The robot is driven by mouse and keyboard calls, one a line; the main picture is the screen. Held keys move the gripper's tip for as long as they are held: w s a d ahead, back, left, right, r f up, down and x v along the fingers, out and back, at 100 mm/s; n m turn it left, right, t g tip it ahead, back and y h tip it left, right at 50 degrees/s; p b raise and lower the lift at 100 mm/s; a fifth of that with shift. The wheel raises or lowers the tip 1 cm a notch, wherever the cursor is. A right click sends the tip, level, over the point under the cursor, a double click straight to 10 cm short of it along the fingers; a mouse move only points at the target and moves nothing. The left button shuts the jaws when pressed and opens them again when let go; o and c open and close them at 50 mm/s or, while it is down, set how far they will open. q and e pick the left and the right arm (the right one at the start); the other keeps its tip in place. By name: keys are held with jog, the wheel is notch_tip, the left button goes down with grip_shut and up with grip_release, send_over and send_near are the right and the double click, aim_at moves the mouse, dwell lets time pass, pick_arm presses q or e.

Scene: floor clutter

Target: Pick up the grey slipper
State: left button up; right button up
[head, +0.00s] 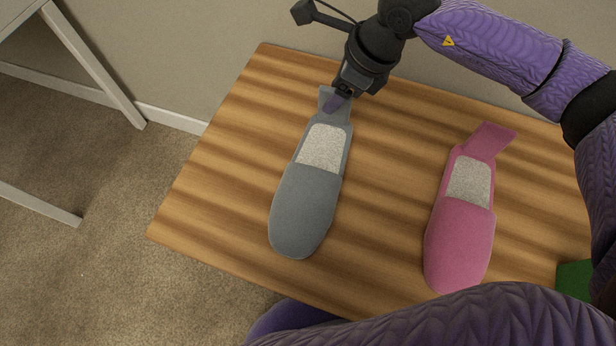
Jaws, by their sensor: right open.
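The grey slipper (305,205) lies on the wooden table top, its rounded toe toward the bottom of the picture and its heel tab toward the top. A pale speckled insole shows in its opening. My right gripper (339,97) is at the heel tab, pointing down over it, with its jaws open. The fingers are small and dark here, and I cannot tell whether they touch the tab or straddle it. My left gripper is not in view.
A pink slipper (462,240) lies to the right on the same table (385,180). A green object (574,280) shows at the right edge. A white-legged frame (95,62) stands at left on the carpet. The wall is close behind the table.

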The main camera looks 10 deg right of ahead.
jog(key=x, duration=0.2)
jog(key=shift+f+b, duration=0.35)
jog(key=shift+f, duration=0.1)
jog(key=shift+r, duration=0.25)
grip_shut()
dwell(0.5)
